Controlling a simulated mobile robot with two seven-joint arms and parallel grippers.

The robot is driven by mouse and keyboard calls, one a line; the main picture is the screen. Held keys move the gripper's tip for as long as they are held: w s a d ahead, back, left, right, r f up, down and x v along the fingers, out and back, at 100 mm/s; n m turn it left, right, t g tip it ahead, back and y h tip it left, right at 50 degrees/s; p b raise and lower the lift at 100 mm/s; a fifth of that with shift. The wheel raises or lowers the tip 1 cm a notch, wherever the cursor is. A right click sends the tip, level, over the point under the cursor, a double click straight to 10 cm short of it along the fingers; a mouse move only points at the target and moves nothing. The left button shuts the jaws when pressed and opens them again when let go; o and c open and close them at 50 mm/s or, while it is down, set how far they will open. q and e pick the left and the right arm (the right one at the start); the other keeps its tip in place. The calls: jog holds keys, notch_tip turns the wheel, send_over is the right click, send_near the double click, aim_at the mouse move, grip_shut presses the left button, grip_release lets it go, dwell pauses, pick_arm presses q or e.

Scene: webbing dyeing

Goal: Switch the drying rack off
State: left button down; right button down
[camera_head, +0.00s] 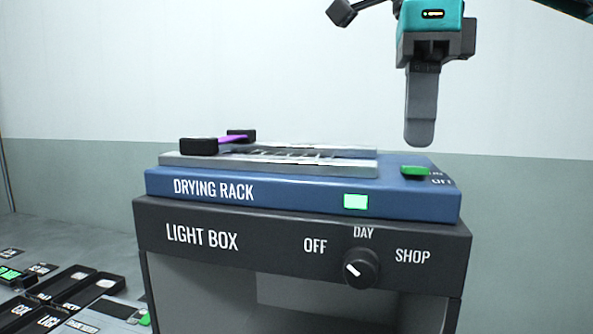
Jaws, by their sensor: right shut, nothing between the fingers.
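The blue drying rack (290,199) sits on top of the dark light box. A green switch (416,171) is on its top at the right, beside the ON and OFF lettering, and sits nearer the ON end. A small indicator (356,201) on its front is lit green. My right gripper (421,138) is shut and empty, pointing down. In the picture its tip is just above the switch, with a gap between them. My left gripper is not in view.
The light box (200,237) has a knob (361,268) between OFF, DAY and SHOP labels. A purple strip with black ends (199,146) lies on the rack's metal rails (300,164). A wall stands behind.

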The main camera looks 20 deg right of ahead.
jog(key=shift+f, duration=0.35)
dwell(0.4)
jog(key=shift+f+b, duration=0.9)
jog(key=shift+f, duration=0.05)
dwell(0.4)
jog(key=shift+r, duration=0.1)
notch_tip(320, 180, up, 3)
jog(key=p, duration=0.3)
jog(key=shift+r+p, duration=0.4)
jog(key=shift+r, duration=1.55)
